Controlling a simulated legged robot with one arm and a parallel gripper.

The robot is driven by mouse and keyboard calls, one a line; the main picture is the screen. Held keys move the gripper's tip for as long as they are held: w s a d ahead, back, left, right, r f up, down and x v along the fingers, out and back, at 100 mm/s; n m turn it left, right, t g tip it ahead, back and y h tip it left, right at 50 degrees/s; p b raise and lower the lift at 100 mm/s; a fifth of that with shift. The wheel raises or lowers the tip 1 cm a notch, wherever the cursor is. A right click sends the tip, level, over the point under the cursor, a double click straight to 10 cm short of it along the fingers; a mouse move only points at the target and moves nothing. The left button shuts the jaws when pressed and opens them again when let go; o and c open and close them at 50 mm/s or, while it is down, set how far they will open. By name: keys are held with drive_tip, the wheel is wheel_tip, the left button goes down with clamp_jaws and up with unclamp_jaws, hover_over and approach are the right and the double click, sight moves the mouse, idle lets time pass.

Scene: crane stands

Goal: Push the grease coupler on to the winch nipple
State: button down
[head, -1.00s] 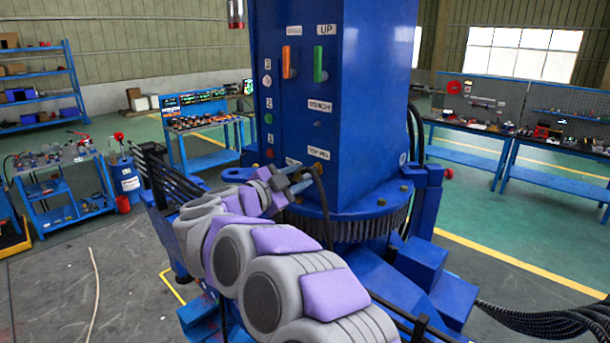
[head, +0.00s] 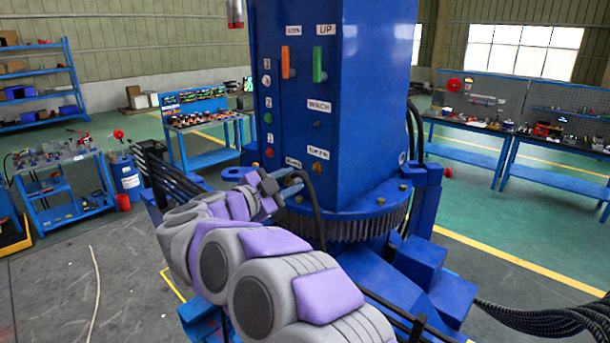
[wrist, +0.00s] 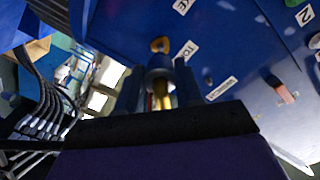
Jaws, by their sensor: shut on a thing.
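My gripper (head: 284,184) is low at the front of the blue column, left of and below the "TOP PIN" label. In the wrist view its two fingers (wrist: 157,88) are shut on the grease coupler (wrist: 161,94), a brass and grey metal cylinder pointing at the column. A brass nipple (wrist: 160,45) beside the label starting "TO" lies just beyond the coupler's tip; whether they touch I cannot tell. It also shows in the head view (head: 317,167). The winch nipple (head: 318,123) is a small dark stub under the "WINCH" label, higher up the column.
A black hose (head: 315,205) loops down from my gripper. The blue column (head: 372,100) carries an orange lever (head: 285,62), a green lever (head: 318,65) and coloured buttons. A toothed ring (head: 345,229) surrounds its base. Dark cables (head: 165,185) run at the left.

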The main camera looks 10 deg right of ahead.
drive_tip(key=shift+r, duration=0.1)
drive_tip(key=s+a+r+p, duration=0.2)
drive_tip(key=a+r+p, duration=0.1)
drive_tip(key=r+p, duration=0.8)
drive_tip(key=x, duration=0.5)
drive_tip(key=shift+w+b, duration=0.3)
drive_tip(key=shift+w, duration=0.1)
drive_tip(key=shift+d, duration=0.3)
drive_tip(key=shift+s+r, duration=0.1)
drive_tip(key=shift+r, duration=0.05)
drive_tip(key=shift+a, duration=0.2)
drive_tip(key=shift+s+d+r, duration=0.1)
drive_tip(key=shift+d, duration=0.05)
drive_tip(key=shift+x, duration=1)
idle(0.4)
